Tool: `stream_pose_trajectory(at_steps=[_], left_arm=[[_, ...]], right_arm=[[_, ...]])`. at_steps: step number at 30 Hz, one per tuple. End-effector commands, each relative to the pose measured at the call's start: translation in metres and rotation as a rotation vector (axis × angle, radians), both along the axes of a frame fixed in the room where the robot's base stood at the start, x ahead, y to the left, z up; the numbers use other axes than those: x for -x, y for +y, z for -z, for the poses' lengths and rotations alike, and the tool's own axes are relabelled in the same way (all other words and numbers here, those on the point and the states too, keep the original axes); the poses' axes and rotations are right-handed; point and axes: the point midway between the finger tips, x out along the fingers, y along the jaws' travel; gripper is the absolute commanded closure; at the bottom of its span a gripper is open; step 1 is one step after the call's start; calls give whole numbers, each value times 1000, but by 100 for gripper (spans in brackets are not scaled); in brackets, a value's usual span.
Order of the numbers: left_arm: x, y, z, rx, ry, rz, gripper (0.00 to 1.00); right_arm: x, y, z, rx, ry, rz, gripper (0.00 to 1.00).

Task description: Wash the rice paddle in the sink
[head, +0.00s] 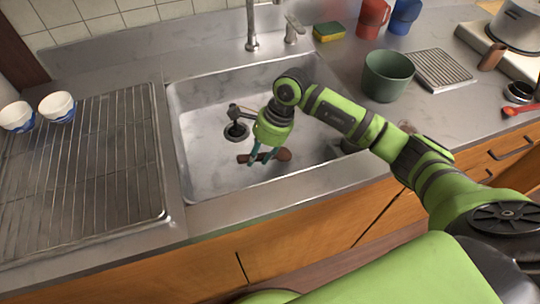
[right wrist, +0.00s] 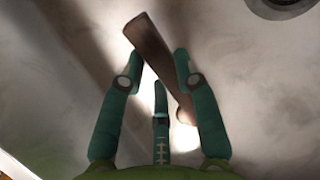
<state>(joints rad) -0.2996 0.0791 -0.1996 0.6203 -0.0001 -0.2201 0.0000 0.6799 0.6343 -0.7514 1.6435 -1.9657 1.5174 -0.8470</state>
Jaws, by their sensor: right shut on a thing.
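The brown rice paddle (head: 284,155) is low in the steel sink (head: 205,165), close to the basin floor. My right gripper (head: 262,156) points down into the sink and is shut on the paddle. In the right wrist view the paddle (right wrist: 150,45) runs slantwise between the teal fingers of the right gripper (right wrist: 160,68). The fingers hide part of it. The tap (head: 251,30) stands behind the sink; I see no water running from it. My left gripper is not in view.
A drying rack (head: 95,150) with two white-and-blue cups (head: 57,106) is left of the sink. A sponge (head: 328,31), red mug (head: 371,18) and blue mug (head: 403,16) are behind.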

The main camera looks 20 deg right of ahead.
Motion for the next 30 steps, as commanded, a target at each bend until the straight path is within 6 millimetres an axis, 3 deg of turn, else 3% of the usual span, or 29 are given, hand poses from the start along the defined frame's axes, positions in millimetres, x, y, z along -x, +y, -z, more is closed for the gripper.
stream_pose_trajectory(at_steps=[30], left_arm=[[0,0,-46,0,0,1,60]], right_arm=[[0,0,-76,0,-1,-2,96]])
